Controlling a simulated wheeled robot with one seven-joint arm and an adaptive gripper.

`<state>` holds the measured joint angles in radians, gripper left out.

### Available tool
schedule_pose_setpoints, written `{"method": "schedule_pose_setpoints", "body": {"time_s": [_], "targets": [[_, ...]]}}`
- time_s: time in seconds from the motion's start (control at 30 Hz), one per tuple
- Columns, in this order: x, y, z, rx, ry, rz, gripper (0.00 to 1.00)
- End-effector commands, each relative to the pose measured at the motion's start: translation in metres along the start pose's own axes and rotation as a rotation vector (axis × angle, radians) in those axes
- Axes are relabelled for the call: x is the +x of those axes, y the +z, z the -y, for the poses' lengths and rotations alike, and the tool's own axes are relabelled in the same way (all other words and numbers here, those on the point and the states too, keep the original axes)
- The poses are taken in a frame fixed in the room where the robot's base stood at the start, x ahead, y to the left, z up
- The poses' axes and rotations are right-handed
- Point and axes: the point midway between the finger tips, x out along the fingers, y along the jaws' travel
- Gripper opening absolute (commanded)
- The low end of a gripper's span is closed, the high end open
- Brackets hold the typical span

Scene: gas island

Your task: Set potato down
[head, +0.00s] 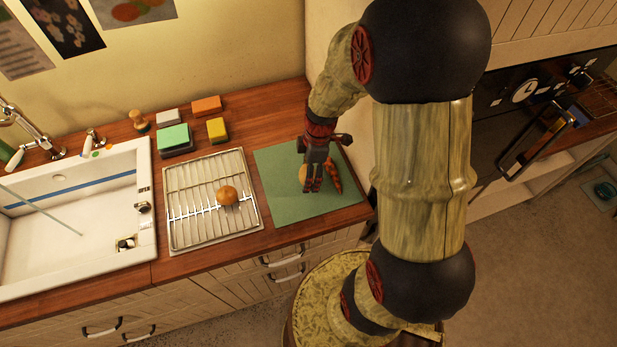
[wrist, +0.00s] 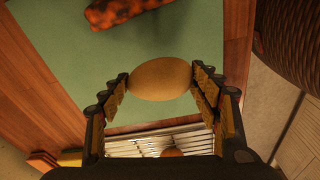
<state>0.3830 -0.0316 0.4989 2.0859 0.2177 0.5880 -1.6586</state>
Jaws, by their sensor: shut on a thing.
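A tan potato (wrist: 160,78) is between the fingertips of my gripper (wrist: 160,82) in the wrist view, and the fingers are shut on it. In the head view my gripper (head: 313,178) is over the green mat (head: 285,200), with the potato (head: 303,174) partly hidden behind the fingers. I cannot tell whether the potato touches the mat. An orange-brown carrot-like thing (head: 333,175) lies on the mat just right of my gripper; it also shows at the top of the wrist view (wrist: 125,12).
A drying rack (head: 185,225) with a round brown item (head: 227,195) on it stands left of the mat. Beyond it are several sponges (head: 174,138), a brush (head: 138,119) and a white sink (head: 75,230). The mat's left and front parts are clear.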

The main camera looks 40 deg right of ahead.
Motion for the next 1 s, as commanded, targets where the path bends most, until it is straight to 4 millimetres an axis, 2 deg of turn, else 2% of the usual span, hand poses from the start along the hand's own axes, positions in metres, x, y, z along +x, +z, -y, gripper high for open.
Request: {"method": "schedule_pose_setpoints", "body": {"time_s": [0.17,0.33,0.77,0.8,1.0], "targets": [[0.015,0.002,-0.011,0.0,-0.003,0.0,0.34],[0.038,0.004,-0.01,0.001,-0.001,0.0,0.34],[0.043,0.005,-0.01,0.0,0.0,0.0,0.34],[0.043,0.005,-0.01,0.0,0.0,0.0,0.64],[0.042,0.005,-0.01,0.0,0.0,0.0,0.75]]}}
